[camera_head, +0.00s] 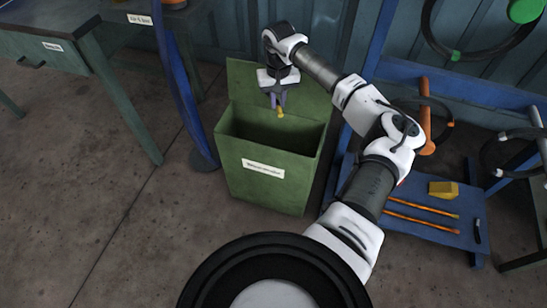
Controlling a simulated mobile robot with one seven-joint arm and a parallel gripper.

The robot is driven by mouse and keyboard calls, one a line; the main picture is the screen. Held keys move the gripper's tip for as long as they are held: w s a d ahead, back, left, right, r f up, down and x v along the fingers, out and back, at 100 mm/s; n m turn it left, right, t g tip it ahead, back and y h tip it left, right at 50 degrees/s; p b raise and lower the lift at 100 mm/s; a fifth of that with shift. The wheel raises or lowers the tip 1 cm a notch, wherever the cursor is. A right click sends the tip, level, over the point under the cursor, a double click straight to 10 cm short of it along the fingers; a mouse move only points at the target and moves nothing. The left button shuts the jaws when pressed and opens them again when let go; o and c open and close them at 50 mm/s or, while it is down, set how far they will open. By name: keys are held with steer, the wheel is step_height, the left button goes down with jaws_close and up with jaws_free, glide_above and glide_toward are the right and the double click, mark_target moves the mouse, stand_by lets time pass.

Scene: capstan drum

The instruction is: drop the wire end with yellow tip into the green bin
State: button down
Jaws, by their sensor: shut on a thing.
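The green bin (256,186) stands on the floor near the middle of the view, with its lid raised at the back and a white label on its front. My gripper (278,100) is above the bin's opening, pointing down. It is shut on the wire end with yellow tip (281,113), whose yellow tip shows just below the fingers, over the bin's mouth. The rest of the wire cannot be made out. The inside of the bin is dark and its floor is hidden.
A dark table (45,45) stands at the left, with a blue post (178,85) between it and the bin. At the right, a blue rack (440,228) holds orange rods and a yellow block (443,189). Coiled cables hang behind it. The floor at the front left is clear.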

steer(key=shift+f+b, duration=0.75)
steer(key=shift+f, duration=1.2)
steer(key=c, duration=1.3)
jaws_free()
step_height(320, 180, up, 14)
steer(key=shift+f, duration=0.1)
